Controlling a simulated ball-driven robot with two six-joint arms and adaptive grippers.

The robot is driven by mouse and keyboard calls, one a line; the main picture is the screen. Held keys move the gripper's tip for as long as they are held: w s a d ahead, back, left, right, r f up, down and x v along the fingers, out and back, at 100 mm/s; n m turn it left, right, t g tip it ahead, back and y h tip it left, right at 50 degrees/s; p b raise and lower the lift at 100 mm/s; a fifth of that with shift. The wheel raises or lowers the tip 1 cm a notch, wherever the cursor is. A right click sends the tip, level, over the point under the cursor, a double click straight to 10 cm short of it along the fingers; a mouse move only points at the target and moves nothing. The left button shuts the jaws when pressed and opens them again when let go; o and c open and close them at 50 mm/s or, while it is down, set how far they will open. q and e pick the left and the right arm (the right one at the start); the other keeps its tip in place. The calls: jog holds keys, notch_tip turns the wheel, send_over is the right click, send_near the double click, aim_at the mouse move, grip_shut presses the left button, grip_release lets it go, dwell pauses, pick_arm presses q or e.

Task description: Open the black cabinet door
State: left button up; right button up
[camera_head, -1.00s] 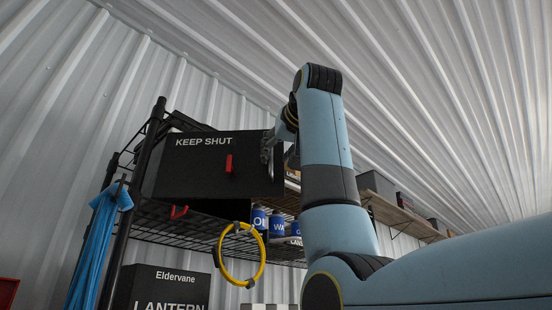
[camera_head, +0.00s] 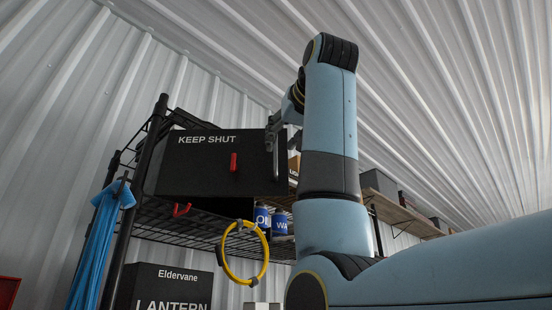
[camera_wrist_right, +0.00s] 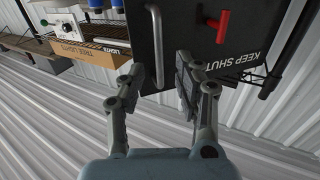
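The black cabinet door (camera_head: 205,165), marked KEEP SHUT, stands on the wire shelf and looks closed. In the right wrist view the door (camera_wrist_right: 190,45) appears upside down, with a grey bar handle (camera_wrist_right: 154,40) near its edge. My right gripper (camera_head: 275,128) is at the upper right edge of the door, partly hidden by my arm. In the wrist view the right gripper (camera_wrist_right: 158,68) is open, and the handle shows between its two fingers. I cannot tell how deep the handle sits between them. My left gripper is not in view.
Blue cans (camera_head: 280,222) stand on the wire shelf (camera_head: 160,220) below. A yellow ring (camera_head: 264,262) hangs from the shelf front and a blue cloth (camera_head: 98,245) at the left. A black LANTERN box (camera_head: 165,287) is below.

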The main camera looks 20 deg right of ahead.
jog(key=s, duration=0.6)
jog(key=shift+s+a, duration=0.15)
jog(key=shift+a, duration=0.05)
jog(key=shift+r, duration=0.1)
